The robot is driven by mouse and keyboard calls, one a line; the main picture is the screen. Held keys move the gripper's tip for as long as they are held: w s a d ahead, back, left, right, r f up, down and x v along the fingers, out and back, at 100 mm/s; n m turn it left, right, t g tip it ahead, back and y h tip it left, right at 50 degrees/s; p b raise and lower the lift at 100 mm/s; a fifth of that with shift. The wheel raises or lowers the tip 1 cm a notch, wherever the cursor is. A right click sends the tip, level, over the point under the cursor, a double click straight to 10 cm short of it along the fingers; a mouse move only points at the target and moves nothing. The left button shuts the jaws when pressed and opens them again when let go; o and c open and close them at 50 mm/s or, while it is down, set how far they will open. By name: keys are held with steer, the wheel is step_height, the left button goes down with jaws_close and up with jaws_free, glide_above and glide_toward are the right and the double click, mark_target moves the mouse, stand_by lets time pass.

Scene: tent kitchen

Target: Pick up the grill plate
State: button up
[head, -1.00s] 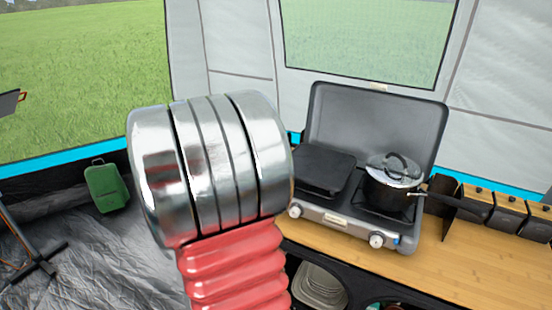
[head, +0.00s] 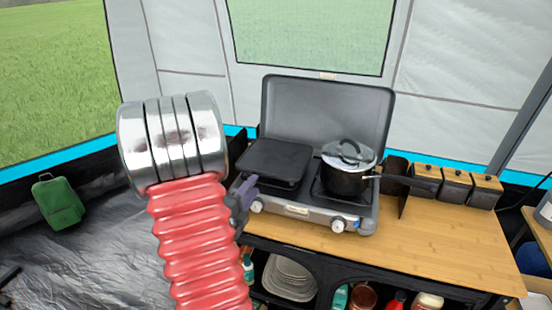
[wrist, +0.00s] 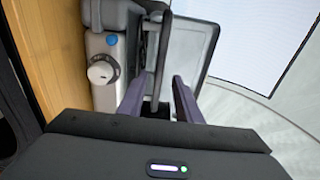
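The grill plate (head: 275,160) is a flat black plate lying over the left burner of the camping stove (head: 300,208) in the head view. In the wrist view a dark, thin edge (wrist: 164,45), likely the plate seen edge-on, lies ahead and between the fingers. My gripper (head: 243,197) is at the stove's front left corner, close to the plate's near left edge. In the wrist view my gripper (wrist: 158,80) has its two fingers apart. I cannot tell whether they touch the plate. My arm hides part of the stove's left side.
A lidded pot (head: 347,170) stands on the right burner, with the raised stove lid (head: 325,110) behind. Wooden-lidded canisters (head: 455,185) stand to the right. The wooden counter (head: 440,240) is clear in front of them. A shelf below holds plates (head: 290,278) and bottles.

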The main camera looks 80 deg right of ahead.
mark_target(269, 165)
steer(key=d, duration=0.5)
steer(key=s+d, duration=0.1)
steer(key=d, duration=0.1)
steer(key=shift+d, duration=0.25)
steer(key=shift+s+d+f, duration=0.1)
steer(key=shift+s+d, duration=0.05)
steer(key=shift+d, duration=0.7)
steer(key=shift+s+d+r, duration=0.1)
steer(key=shift+s+d, duration=0.1)
steer(key=shift+d, duration=0.65)
steer(key=shift+s+d+f, duration=0.1)
steer(key=shift+s+d, duration=0.05)
steer(key=shift+d, duration=0.7)
steer(key=shift+c, duration=0.4)
steer(key=shift+f, duration=0.1)
jaws_close()
